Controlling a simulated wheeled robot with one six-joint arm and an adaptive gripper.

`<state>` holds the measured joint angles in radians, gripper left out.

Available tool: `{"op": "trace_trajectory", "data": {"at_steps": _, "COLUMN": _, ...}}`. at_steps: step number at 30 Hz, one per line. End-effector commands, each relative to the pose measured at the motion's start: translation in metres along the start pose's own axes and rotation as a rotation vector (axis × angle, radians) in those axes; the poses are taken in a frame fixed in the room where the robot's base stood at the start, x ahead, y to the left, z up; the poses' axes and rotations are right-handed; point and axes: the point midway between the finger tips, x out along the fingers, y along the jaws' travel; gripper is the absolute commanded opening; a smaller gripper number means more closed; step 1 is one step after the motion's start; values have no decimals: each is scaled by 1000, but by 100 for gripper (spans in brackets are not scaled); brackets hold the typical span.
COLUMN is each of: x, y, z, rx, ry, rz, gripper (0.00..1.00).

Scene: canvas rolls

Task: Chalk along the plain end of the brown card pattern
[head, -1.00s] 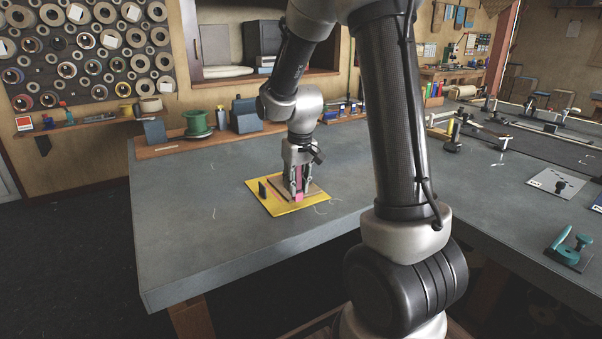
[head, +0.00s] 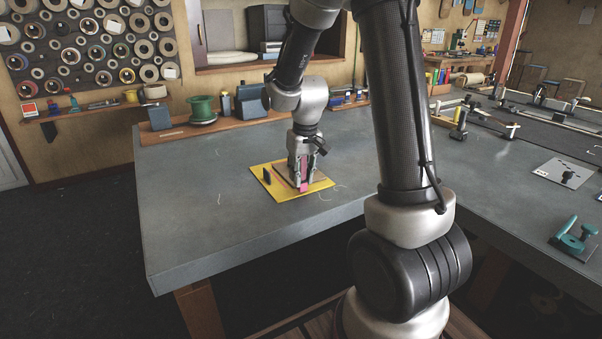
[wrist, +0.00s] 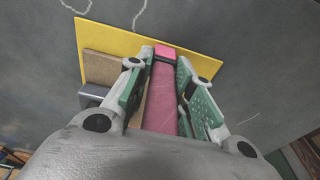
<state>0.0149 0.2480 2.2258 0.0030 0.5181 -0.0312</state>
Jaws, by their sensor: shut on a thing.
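My gripper (head: 303,179) is shut on a pink chalk stick (head: 304,187), which points down at the work. In the wrist view the pink chalk (wrist: 161,105) runs between the green-padded fingers of my gripper (wrist: 158,78). The brown card pattern (wrist: 103,69) lies flat on a yellow sheet (wrist: 108,40). In the head view the brown card (head: 283,178) is partly hidden behind my fingers. The chalk tip is beside the card's right end, over the yellow sheet (head: 262,187); whether it touches is unclear.
A dark upright block (head: 267,175) stands at the card's left side; a grey block (wrist: 91,96) shows beside the card in the wrist view. The grey table (head: 200,215) is clear around the sheet. A green spool (head: 203,110) stands on the back ledge.

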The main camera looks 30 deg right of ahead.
Motion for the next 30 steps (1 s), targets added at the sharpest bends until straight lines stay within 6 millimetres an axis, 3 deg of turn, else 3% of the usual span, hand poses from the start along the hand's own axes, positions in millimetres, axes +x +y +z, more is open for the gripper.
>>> {"op": "trace_trajectory", "data": {"at_steps": 30, "x": 9, "y": 0, "z": -8, "rx": 0, "ry": 0, "rz": 0, "gripper": 0}}
